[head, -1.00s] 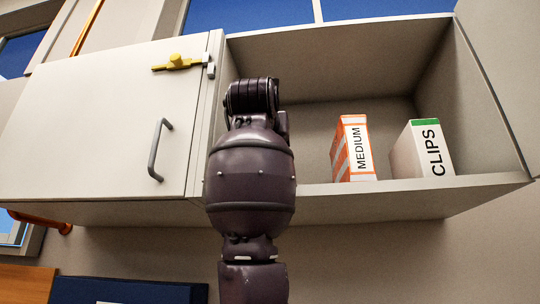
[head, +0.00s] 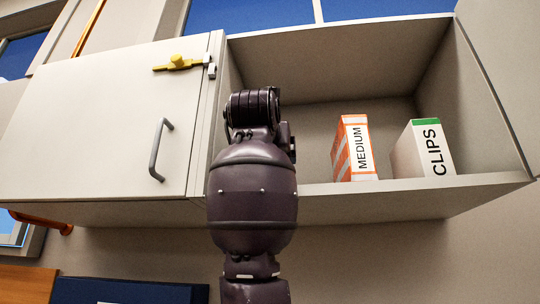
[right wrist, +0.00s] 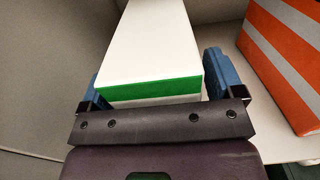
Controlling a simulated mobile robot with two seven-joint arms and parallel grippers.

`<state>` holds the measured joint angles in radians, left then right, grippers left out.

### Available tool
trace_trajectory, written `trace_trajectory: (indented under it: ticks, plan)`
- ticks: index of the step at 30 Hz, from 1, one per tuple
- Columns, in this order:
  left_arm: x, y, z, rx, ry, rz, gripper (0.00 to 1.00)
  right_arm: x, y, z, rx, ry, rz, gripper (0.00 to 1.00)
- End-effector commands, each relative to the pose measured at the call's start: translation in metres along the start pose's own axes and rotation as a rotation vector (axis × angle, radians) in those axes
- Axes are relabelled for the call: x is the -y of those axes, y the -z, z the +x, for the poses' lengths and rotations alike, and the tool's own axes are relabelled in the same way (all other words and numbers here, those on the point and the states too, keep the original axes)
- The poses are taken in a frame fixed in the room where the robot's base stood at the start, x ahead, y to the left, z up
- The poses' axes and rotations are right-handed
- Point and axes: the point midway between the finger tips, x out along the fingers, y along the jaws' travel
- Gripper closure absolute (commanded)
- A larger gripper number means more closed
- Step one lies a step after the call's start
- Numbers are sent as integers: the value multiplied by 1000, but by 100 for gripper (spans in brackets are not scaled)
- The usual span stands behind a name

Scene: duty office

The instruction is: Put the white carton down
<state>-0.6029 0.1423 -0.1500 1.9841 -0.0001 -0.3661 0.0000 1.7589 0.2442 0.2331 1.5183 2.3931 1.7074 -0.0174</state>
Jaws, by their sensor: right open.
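A white carton (right wrist: 150,45) with a green band stands between the two blue fingers of my right gripper (right wrist: 155,72) in the right wrist view. The gripper is open, with a finger on either side of the carton; a narrow gap shows at the right finger, and contact on the left is unclear. The carton's base is hidden, so I cannot tell how it meets the shelf. In the head view my dark arm hides this carton and the gripper. My left gripper is out of view.
On the open cabinet's shelf (head: 400,187) stand an orange-striped MEDIUM box (head: 342,155), also in the right wrist view (right wrist: 285,60), and a white CLIPS carton (head: 405,158) with a green top. A closed door (head: 90,120) with a handle and yellow latch (head: 178,62) is at left.

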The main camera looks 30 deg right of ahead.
Motion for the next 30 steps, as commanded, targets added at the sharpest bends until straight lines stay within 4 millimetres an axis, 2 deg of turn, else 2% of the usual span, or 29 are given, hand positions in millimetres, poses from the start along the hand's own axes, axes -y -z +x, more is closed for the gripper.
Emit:
trace_trajectory:
  ticks: [5, 8, 21, 25, 30]
  plan:
    - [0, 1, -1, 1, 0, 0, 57, 0, -4, -3, 1, -1, 0, 13]
    - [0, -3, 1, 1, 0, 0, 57, -1, -2, -16, 3, -4, 2, 13]
    - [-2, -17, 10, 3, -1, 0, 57, -1, -2, -96, 2, -4, 1, 13]
    - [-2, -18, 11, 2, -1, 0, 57, -1, -2, -111, 0, -2, 0, 13]
    - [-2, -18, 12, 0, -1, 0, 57, 0, -3, -119, 0, -1, 0, 13]
